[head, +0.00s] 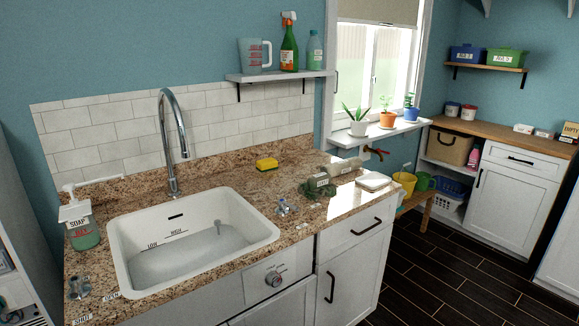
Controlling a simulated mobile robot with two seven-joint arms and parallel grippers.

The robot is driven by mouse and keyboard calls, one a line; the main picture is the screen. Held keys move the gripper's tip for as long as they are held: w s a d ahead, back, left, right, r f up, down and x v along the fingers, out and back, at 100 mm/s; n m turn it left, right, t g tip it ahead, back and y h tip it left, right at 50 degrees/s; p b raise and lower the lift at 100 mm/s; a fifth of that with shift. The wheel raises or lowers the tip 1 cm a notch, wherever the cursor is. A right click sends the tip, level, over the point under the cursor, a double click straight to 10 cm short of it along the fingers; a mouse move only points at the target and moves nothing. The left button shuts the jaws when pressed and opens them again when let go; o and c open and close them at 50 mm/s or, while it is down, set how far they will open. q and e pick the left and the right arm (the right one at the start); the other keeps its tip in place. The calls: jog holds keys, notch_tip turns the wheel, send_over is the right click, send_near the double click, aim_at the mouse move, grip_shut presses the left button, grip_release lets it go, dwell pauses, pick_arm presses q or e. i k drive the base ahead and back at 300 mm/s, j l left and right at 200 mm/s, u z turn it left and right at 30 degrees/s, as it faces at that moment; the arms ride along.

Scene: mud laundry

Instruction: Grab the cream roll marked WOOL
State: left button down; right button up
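A cream roll (342,168) lies on its side on the granite counter, right of the sink and near the back. It has a dark marking, too small to read, so I cannot confirm that it says WOOL. A smaller pale end or piece (318,181) shows at its left, beside a crumpled dark green cloth (316,190). Neither of my grippers can be made out in the head view.
The white sink (262,238) holds water. Potted plants line the windowsill (380,134) behind the roll.

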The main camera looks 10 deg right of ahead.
aim_at(345, 165)
jog(key=i+l+u, duration=0.1)
jog(key=l+u, duration=0.3)
jog(key=i+l+u, duration=0.1)
jog(key=l+u, duration=0.65)
jog(key=l, duration=1.1)
jog(key=k+l+u, duration=0.15)
jog(key=l, duration=1.1)
jog(key=u, duration=0.05)
